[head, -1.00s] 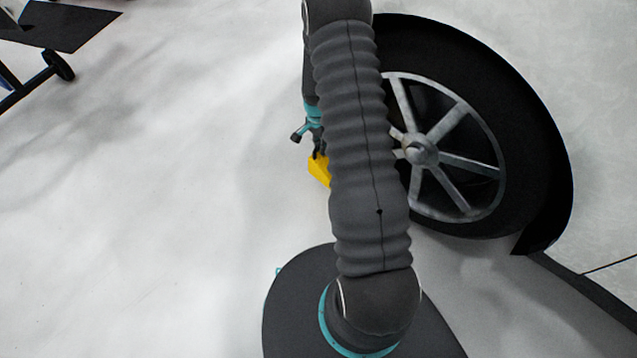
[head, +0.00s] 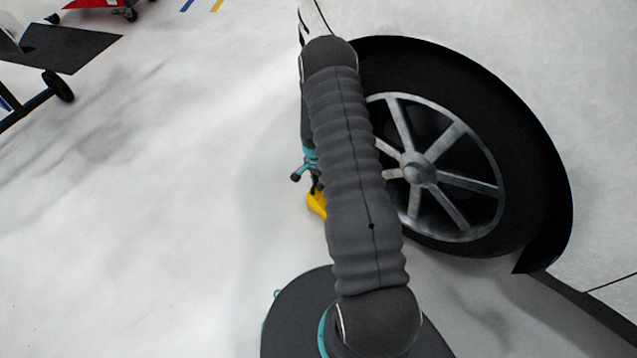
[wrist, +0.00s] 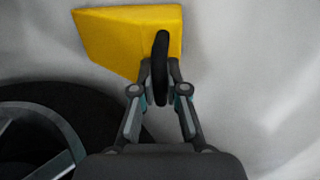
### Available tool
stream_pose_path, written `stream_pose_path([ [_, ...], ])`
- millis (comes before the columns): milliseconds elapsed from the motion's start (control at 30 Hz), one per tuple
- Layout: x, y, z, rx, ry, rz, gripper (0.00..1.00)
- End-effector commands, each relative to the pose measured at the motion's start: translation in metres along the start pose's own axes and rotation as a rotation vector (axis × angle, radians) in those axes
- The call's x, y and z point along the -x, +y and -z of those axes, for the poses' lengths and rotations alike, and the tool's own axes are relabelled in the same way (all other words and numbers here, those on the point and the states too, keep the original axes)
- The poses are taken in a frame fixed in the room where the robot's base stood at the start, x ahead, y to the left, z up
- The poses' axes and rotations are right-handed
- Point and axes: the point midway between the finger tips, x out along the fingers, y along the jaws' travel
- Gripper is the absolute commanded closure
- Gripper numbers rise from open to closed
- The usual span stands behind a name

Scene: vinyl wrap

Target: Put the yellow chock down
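The yellow chock (wrist: 118,36) fills the upper middle of the wrist view, with a black upright handle (wrist: 161,50) on it. My gripper (wrist: 160,75) has its two fingertips close against both sides of the handle, shut on it. In the head view a small part of the chock (head: 316,204) shows left of my arm, below my gripper (head: 315,185); the rest is hidden behind the arm. The chock is beside the wheel (head: 540,170). I cannot tell whether its underside touches the floor.
The black tire (wrist: 75,100) shows at the left of the wrist view, close to the chock. Pale floor (head: 190,200) lies open to the left in the head view. A dark-topped stand with a small wheel (head: 70,48) is at far upper left.

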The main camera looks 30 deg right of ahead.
Motion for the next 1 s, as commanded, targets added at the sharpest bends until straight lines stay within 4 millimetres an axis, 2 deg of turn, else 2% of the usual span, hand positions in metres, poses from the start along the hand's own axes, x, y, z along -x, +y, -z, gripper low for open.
stream_pose_path([
  [33, 0.000, 0.000, 0.000, 0.000, 0.000, -0.001, 0.78],
  [100, 0.000, 0.000, 0.000, 0.000, 0.000, -0.001, 0.62],
  [467, 0.004, 0.000, 0.000, 0.000, 0.000, 0.000, 0.62],
  [667, 0.031, 0.000, 0.000, -0.001, 0.001, 0.002, 0.62],
  [1000, 0.096, 0.000, 0.000, 0.001, 0.001, 0.001, 0.62],
])
